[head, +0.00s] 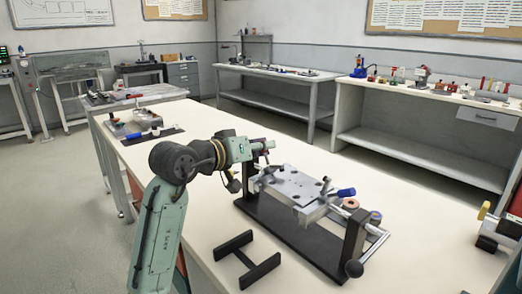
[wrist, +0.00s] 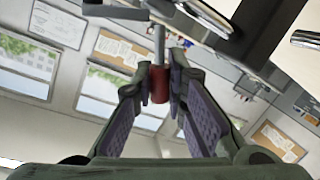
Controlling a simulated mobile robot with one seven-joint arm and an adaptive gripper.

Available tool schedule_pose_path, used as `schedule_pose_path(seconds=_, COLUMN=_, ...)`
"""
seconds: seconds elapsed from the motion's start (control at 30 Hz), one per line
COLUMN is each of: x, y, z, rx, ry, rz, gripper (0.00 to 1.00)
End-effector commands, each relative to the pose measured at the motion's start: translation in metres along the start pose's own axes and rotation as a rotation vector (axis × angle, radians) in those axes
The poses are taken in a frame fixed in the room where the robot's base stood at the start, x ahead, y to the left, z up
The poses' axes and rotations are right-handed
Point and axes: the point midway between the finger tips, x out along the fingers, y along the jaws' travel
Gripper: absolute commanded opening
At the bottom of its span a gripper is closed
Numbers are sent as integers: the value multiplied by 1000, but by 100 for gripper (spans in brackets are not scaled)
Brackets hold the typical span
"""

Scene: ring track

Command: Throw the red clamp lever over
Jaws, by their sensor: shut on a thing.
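The red clamp lever (wrist: 158,86) shows in the wrist view as a red grip on a thin metal rod that runs up toward the fixture. My gripper (wrist: 160,80) is shut on the red grip, one finger on each side. In the head view my gripper (head: 264,148) is at the far left end of the clamping fixture (head: 295,188), a metal block on a dark base. The lever is too small and covered there to make out clearly. Its pivot is hidden in the head view.
A blue-handled lever (head: 342,193) lies at the fixture's right side. A black H-shaped stand (head: 246,260) lies on the white bench (head: 420,240). A tray with tools (head: 140,128) is behind my arm.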

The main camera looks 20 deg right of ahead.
Motion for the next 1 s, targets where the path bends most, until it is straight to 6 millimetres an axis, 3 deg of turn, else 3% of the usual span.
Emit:
schedule_pose_path(seconds=0.2, x=0, y=0, z=0, rx=-2, ry=-2, rz=0, gripper=0)
schedule_pose_path(seconds=0.23, x=0, y=0, z=0, rx=-2, ry=-2, rz=0, gripper=15)
schedule_pose_path(seconds=0.33, x=0, y=0, z=0, rx=-3, ry=-2, rz=0, gripper=21)
schedule_pose_path(seconds=0.67, x=-2, y=0, z=0, rx=-4, ry=-1, rz=0, gripper=22)
schedule_pose_path(seconds=0.87, x=-28, y=-1, z=0, rx=-4, ry=1, rz=-2, gripper=22)
schedule_pose_path(seconds=1.0, x=-59, y=-1, z=-1, rx=-3, ry=2, rz=-2, gripper=22)
